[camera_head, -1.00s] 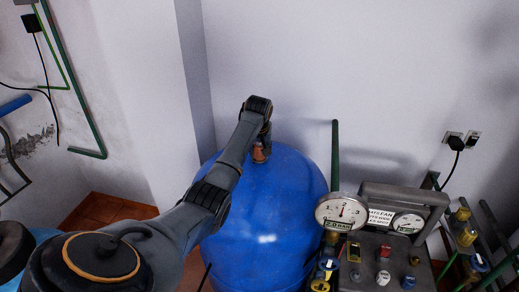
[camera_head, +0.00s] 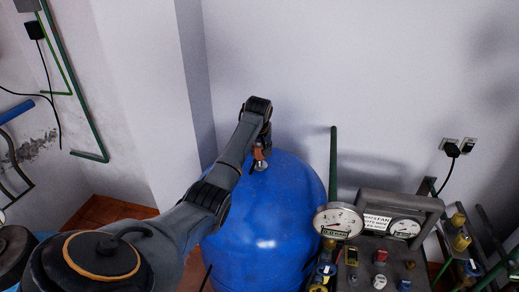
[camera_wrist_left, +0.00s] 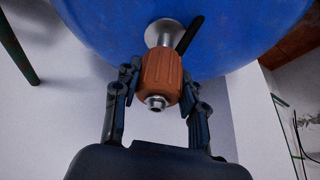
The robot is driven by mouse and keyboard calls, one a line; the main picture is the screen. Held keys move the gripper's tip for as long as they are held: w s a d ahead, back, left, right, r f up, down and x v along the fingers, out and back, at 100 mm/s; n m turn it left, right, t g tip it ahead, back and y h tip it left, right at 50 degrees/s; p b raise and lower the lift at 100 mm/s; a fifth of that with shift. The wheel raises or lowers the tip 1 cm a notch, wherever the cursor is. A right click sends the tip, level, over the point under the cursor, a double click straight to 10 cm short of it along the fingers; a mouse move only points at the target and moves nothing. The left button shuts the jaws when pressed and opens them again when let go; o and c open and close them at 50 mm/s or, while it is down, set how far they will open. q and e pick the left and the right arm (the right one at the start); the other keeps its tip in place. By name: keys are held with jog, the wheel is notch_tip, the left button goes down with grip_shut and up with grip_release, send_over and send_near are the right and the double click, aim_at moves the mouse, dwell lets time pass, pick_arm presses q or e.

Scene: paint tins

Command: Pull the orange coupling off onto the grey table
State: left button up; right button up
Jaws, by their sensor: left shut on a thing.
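The orange coupling (camera_wrist_left: 160,78) is a ribbed sleeve with a metal nozzle at its near end. My left gripper (camera_wrist_left: 160,88) is shut on it, one finger on each side. In the head view the coupling (camera_head: 259,153) is partly hidden by the gripper (camera_head: 262,145) above the top of the blue tank (camera_head: 262,225). The silver fitting (camera_wrist_left: 162,31) on the tank lies behind the coupling in the wrist view. It shows just below the coupling in the head view (camera_head: 261,166). No grey table is clearly visible. My right gripper is not in view.
A gauge panel (camera_head: 376,250) with a large round dial (camera_head: 338,220) stands right of the tank. A green pipe (camera_head: 333,165) rises behind it. Pale walls close in behind and at left. Sockets and a plug (camera_head: 452,149) are on the right wall.

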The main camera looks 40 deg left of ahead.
aim_at(259, 145)
pick_arm(q)
jog(key=shift+r, duration=0.15)
notch_tip(259, 145, up, 2)
jog(key=p, duration=0.2)
jog(key=shift+r+p, duration=0.1)
jog(key=shift+p, duration=0.2)
jog(key=shift+r, duration=0.9)
